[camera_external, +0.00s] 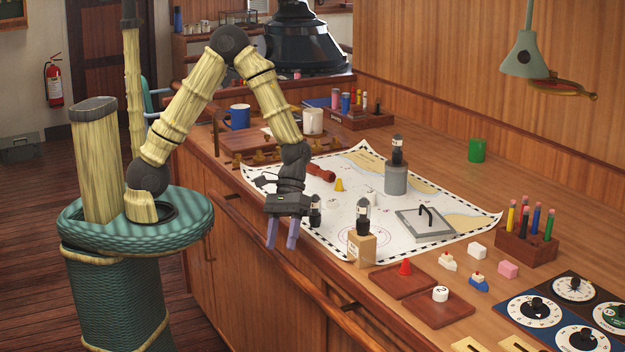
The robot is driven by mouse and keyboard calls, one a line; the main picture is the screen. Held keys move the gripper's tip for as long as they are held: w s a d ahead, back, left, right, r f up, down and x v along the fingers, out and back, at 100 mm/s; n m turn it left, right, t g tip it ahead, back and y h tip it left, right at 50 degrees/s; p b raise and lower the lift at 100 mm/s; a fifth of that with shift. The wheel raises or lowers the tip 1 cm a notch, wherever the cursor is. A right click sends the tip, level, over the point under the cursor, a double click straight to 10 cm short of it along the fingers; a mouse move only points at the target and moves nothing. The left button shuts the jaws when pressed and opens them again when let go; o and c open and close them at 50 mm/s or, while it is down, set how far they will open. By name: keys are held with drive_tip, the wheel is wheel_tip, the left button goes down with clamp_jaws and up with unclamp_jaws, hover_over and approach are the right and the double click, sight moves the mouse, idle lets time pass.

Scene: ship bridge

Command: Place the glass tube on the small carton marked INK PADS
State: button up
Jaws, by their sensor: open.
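My gripper (282,238) is open and empty, its two purple fingers pointing down in front of the counter's near edge. To its right, a small tan carton (361,250) stands on the counter by the chart's near edge; its marking is too small to read. A dark, capped, tube-like piece with a white band (362,217) stands upright on the carton, apart from my gripper. Similar dark pieces stand just right of my wrist (315,211) and on a grey cylinder (397,150). I cannot tell for certain which is the glass tube.
A chart (455,205) covers the counter middle, with a grey plate with a handle (425,222) on it. Brown trays (440,312), small toy boats and a pencil block (526,248) lie to the right. A rail runs along the counter's front.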

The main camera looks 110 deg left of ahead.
drive_tip(key=s+a+r+m+t+y, duration=0.2)
drive_tip(key=s+r+m+y, duration=0.3)
drive_tip(key=m, duration=0.7)
drive_tip(key=s+y, duration=0.2)
drive_tip(key=s, duration=0.1)
drive_tip(key=shift+r, duration=0.2)
drive_tip(key=shift+a, duration=0.1)
drive_tip(key=shift+r+p, duration=0.65)
drive_tip(key=shift+p, duration=0.05)
